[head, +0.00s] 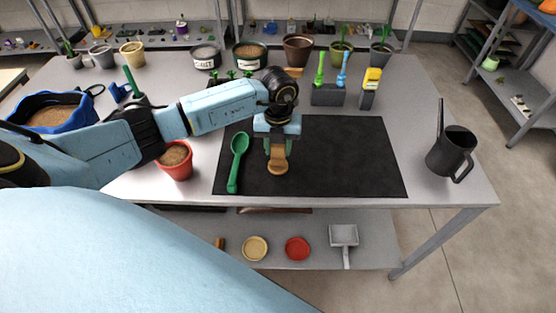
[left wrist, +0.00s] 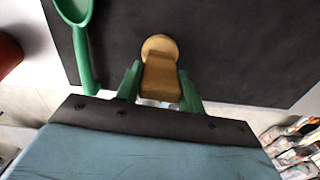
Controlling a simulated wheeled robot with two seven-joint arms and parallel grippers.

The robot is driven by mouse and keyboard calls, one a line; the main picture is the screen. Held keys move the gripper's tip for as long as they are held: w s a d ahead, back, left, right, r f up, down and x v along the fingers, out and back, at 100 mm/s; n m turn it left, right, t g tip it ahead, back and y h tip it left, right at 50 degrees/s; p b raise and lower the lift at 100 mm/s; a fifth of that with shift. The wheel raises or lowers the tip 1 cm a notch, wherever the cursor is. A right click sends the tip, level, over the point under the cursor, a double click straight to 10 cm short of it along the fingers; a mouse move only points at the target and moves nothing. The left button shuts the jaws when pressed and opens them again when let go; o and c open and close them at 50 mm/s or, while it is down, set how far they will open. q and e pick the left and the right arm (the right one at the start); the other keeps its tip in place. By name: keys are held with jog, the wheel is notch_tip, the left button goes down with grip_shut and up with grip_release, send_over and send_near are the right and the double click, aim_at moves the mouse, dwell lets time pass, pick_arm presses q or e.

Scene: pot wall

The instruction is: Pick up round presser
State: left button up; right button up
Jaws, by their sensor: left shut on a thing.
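The round presser (head: 277,168) is a tan wooden piece with a rounded end, over the black mat (head: 345,165). My left gripper (head: 277,150) comes down on it from above and is shut on it, with green fingers on either side. In the left wrist view the presser (left wrist: 160,72) sits between the two green fingertips (left wrist: 160,85), its round end pointing away from the gripper. I cannot tell whether it still touches the mat. My right gripper is not in view.
A green scoop (head: 237,160) lies on the mat just left of the gripper. A terracotta pot of soil (head: 175,162) stands left of the mat. A dark watering can (head: 452,152) stands at the right. A grey tool holder (head: 328,95) is behind the mat. The mat's right half is clear.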

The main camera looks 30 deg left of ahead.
pick_arm(q)
grip_shut()
jog(key=shift+r, duration=0.2)
